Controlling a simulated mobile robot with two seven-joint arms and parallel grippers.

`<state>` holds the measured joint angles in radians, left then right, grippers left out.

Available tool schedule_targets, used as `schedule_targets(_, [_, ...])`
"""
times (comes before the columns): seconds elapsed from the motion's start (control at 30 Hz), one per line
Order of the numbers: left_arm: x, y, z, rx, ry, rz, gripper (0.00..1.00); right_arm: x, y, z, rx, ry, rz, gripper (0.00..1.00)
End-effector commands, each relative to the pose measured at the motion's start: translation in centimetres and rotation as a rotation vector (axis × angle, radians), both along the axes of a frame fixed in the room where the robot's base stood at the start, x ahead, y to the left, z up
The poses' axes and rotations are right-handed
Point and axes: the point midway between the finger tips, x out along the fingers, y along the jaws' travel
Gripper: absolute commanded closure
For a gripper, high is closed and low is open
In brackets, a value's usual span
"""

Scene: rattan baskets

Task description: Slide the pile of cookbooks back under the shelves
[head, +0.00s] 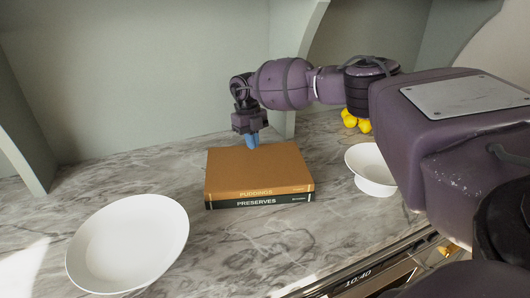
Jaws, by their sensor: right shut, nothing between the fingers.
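The pile of cookbooks lies flat on the marble counter in the middle of the head view. The upper, tan-brown book (250,171) reads "PUDDINGS" on its spine, and the lower, dark green book (260,201) reads "PRESERVES". Both spines face me. My right gripper (252,141) points down at the far part of the upper book, its blue fingertips shut and empty. I cannot tell whether the fingertips touch the cover. The grey-green shelf unit (145,75) stands behind the books, with upright panels at left and right. My left gripper is not in view.
A large white dish (128,243) stands at front left, apart from the books. A smaller white footed bowl (371,165) stands right of them, near my right arm. Yellow fruit (357,122) lies behind that bowl. The counter (262,248) is clear in front of the books.

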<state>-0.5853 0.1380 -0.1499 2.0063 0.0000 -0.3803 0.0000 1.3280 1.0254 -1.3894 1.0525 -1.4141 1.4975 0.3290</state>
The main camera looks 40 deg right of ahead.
Motion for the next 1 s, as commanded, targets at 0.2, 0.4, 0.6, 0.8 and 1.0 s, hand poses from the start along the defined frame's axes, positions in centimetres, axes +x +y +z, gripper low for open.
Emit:
schedule_targets(0.2, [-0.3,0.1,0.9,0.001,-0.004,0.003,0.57,-2.6,0.0,0.3,-0.001,-0.001,0.001,1.0])
schedule_targets(0.4, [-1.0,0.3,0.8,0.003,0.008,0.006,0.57,-4.9,0.2,0.2,-0.001,-0.001,0.002,1.0])
schedule_targets(0.6, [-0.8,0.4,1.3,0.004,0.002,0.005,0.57,-6.1,0.3,-0.7,0.0,0.002,0.0,1.0])
schedule_targets(0.8, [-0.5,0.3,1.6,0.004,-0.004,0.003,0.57,-6.1,0.3,-1.7,0.0,0.002,0.0,1.0])
schedule_targets(1.0, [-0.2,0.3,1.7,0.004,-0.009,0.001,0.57,-6.1,0.3,-2.0,-0.001,0.005,0.001,1.0])
